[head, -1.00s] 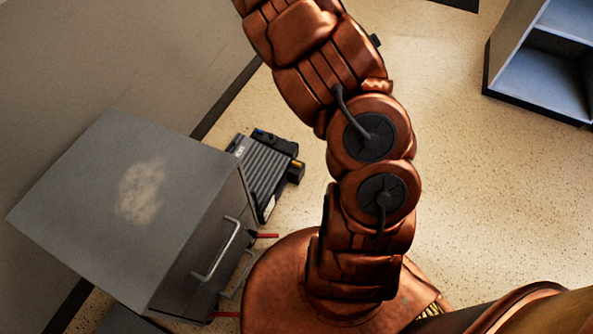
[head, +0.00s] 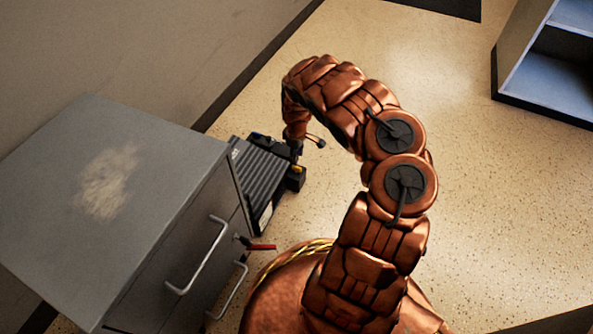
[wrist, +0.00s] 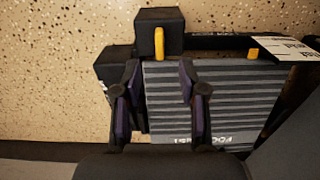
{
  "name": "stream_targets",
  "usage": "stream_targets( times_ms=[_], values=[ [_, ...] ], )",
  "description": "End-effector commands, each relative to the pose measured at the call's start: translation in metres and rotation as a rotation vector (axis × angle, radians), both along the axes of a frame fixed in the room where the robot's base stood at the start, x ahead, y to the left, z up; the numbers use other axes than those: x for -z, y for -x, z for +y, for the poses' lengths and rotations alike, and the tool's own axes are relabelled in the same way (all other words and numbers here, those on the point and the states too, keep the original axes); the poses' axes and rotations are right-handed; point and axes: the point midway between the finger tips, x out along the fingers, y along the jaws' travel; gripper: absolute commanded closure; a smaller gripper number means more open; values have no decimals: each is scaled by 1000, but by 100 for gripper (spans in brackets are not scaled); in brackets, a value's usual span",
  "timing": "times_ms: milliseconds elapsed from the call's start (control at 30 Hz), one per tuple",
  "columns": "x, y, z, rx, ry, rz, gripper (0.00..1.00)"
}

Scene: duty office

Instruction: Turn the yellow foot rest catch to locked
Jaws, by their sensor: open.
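The foot rest (head: 262,178) is a ridged grey panel with black edges on the floor beside the cabinet. It fills the right middle of the wrist view (wrist: 225,100). The yellow catch (wrist: 159,43) is a short upright bar on a black block (wrist: 171,20) at the foot rest's edge; its yellow also shows in the head view (head: 298,169). My gripper (wrist: 159,72) is open and empty above the foot rest's edge, its fingers below the catch in the wrist view and apart from it. In the head view my wrist partly hides that end.
A grey drawer cabinet (head: 135,190) stands close to the left, with handles and a red-handled item (head: 262,247) sticking out. A second yellow piece (wrist: 251,53) sits at the foot rest's edge. A shelf unit (head: 545,75) is far right. Floor (head: 470,190) between is clear.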

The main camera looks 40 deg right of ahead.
Motion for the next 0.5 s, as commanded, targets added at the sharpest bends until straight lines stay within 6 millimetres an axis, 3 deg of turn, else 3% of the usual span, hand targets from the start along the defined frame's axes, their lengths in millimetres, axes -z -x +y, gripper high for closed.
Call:
stream_targets(
  times_ms=[300, 500],
  values=[
    [47, 0, 0, 1, -1, 0, 58],
    [67, 0, 0, 1, -1, -1, 58]
  ],
)
